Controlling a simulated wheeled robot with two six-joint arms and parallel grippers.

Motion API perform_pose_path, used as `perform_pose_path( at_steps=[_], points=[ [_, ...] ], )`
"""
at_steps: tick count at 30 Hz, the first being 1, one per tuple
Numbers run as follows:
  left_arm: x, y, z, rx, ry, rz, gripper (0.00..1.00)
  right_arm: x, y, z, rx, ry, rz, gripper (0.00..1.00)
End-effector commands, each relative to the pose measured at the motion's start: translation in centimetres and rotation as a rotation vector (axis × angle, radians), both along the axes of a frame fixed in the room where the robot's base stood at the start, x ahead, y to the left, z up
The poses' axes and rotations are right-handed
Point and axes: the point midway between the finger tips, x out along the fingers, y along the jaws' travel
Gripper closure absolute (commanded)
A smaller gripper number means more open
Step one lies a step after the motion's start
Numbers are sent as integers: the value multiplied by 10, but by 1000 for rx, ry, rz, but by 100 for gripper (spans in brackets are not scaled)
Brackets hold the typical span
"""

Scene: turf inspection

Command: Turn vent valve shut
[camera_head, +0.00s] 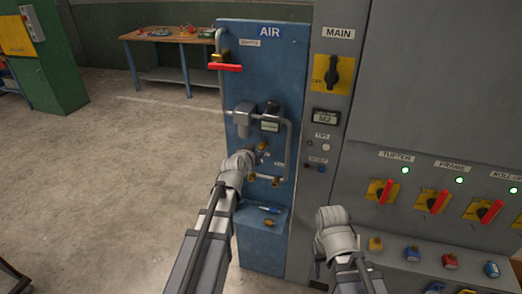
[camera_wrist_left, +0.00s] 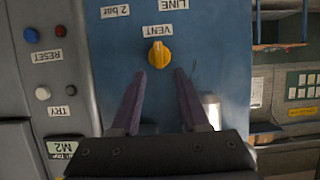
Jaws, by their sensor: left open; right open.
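The vent valve is a small yellow knob (camera_wrist_left: 159,55) on the blue air panel, beside an upside-down VENT label (camera_wrist_left: 157,30) in the left wrist view. Its grip runs roughly up and down in that view. My left gripper (camera_wrist_left: 161,73) is open, its two dark fingers pointing at the knob, one toward each side. They do not appear to touch it. In the head view, my left gripper (camera_head: 252,157) is at the panel's middle, close to a brass-coloured knob (camera_head: 263,146). My right gripper (camera_head: 334,214) is in front of the grey cabinet, away from the valve; its fingertips are unclear.
The blue AIR panel (camera_head: 250,75) carries grey pipes, a red lever (camera_head: 225,67) and a gauge (camera_head: 270,125). The grey cabinet (camera_head: 430,90) on the right has a MAIN switch (camera_head: 333,75) and several red-handled switches. Open floor (camera_head: 120,190) lies left.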

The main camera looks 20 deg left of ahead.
Motion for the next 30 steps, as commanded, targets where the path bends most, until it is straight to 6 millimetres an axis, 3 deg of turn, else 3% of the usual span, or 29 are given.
perform_pose_path(
  at_steps=[3,7,17,27,30],
  points=[
    [22,-1,-11,0,0,-1,55,0,0,-11,0,0,0,50],
    [36,-2,-16,-1,0,-1,55,0,0,-16,0,0,0,50],
    [39,-2,-16,0,0,-1,56,0,0,-16,0,0,0,50],
    [39,-2,-16,0,1,-1,94,0,0,-16,0,0,0,50],
    [39,-2,-16,0,1,-1,100,0,0,-16,0,0,0,50]
  ],
)
